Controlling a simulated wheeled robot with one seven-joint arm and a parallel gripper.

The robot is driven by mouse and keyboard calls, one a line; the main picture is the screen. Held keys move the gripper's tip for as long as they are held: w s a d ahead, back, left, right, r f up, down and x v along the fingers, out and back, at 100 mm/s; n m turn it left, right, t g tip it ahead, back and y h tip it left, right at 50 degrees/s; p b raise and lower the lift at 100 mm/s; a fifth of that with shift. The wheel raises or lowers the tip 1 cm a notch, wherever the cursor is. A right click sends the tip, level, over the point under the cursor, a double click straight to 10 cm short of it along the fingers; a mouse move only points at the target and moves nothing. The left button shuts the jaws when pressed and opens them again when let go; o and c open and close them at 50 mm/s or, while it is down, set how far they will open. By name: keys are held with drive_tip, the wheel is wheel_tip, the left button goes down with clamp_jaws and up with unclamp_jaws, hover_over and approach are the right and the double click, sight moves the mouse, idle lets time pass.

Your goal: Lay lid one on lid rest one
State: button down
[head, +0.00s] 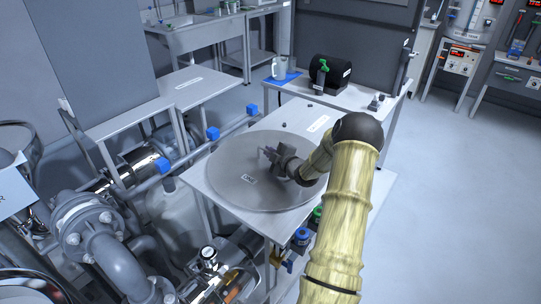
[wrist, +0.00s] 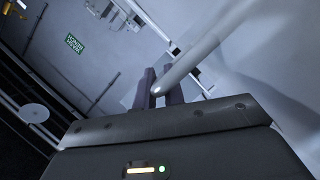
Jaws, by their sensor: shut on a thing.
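A large round grey lid (head: 228,186) with a small label lies flat in the middle of the head view, over a light-topped table (head: 345,138). It hides much of that top, and its left edge reaches past the table's side. I cannot tell whether it touches the top. My gripper (head: 270,155) is at the lid's middle, shut on its handle. In the wrist view the fingers (wrist: 165,88) close around a pale bar (wrist: 205,45), which looks like the handle.
A labelled bench (head: 185,88) stands at the left with a bare top. Pipes and a flanged elbow (head: 105,245) crowd the lower left. Blue-handled valves (head: 213,133) line a pipe left of the lid. A black device (head: 330,70) stands behind. Open floor (head: 460,200) lies right.

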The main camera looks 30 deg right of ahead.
drive_tip(key=shift+f, duration=0.5)
drive_tip(key=c, duration=1.8)
unclamp_jaws()
drive_tip(key=shift+f, duration=0.2)
drive_tip(key=o, duration=0.3)
drive_tip(key=shift+r, duration=0.1)
drive_tip(key=b+v, duration=0.1)
drive_tip(key=v, duration=1.1)
drive_tip(key=shift+s, duration=0.1)
drive_tip(key=shift+a, duration=0.1)
